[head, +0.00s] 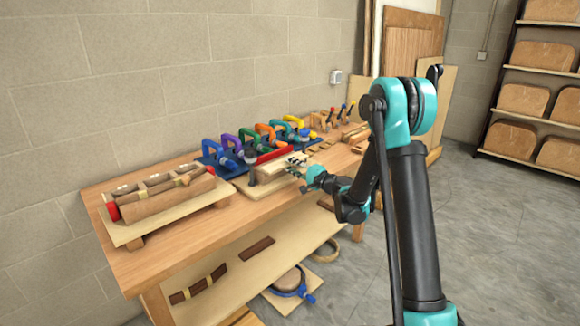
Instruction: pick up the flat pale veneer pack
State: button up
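A flat pale piece (273,171) that looks like the veneer pack lies on a low wooden stand near the middle of the workbench (185,245). My gripper (297,162) is at the right end of this piece, reaching in from the right. It is small in the picture and its fingers overlap the piece. I cannot tell whether they touch it or whether they are open or shut. My gripper hides part of the piece's right end.
Several coloured clamps (232,152) stand on a blue rack behind the stand. A curved wooden form (160,197) with strapped strips sits on a pale board at the left. Dark strips (257,248) lie on the lower shelf. The front left bench top is clear.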

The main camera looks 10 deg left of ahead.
jog(key=shift+c, duration=1.2)
grip_shut()
jog(key=shift+r, duration=1.3)
jog(key=shift+d, duration=0.1)
jog(key=s+d+r, duration=0.5)
jog(key=s+d, duration=0.3)
jog(key=d, duration=0.2)
jog(key=shift+s+d, duration=0.35)
jog(key=shift+d, duration=0.05)
